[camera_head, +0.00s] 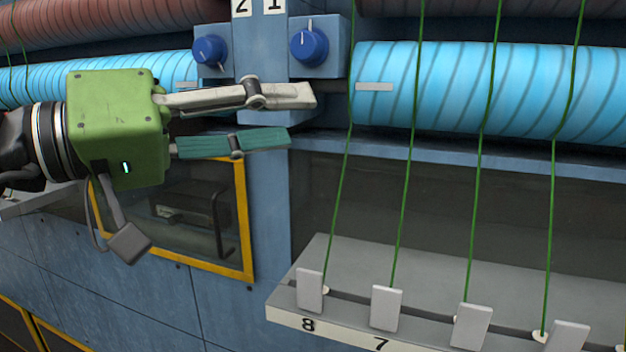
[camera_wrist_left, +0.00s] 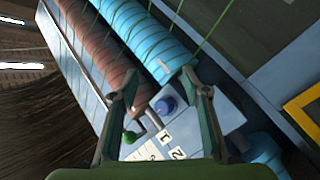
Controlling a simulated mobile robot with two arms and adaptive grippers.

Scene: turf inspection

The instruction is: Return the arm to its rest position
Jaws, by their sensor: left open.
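My left gripper (camera_head: 301,117) reaches in from the left in the head view, with a green body, one pale finger above and one teal finger below. The fingers are apart with nothing between them. They point right, in front of the blue machine post (camera_head: 268,190), below two blue knobs (camera_head: 309,46) (camera_head: 209,50). In the left wrist view both fingers (camera_wrist_left: 160,72) are spread, with a blue knob (camera_wrist_left: 164,105) and the blue roller seen between and beyond them. I cannot tell how far the fingertips are from the machine. My right gripper is in neither view.
A light-blue roller (camera_head: 480,88) lies at right with green threads running down to a grey shelf (camera_head: 340,258) with several white tabs (camera_head: 387,308). A yellow-framed window (camera_head: 248,220) is below the gripper. Number plates (camera_head: 273,7) sit above the knobs.

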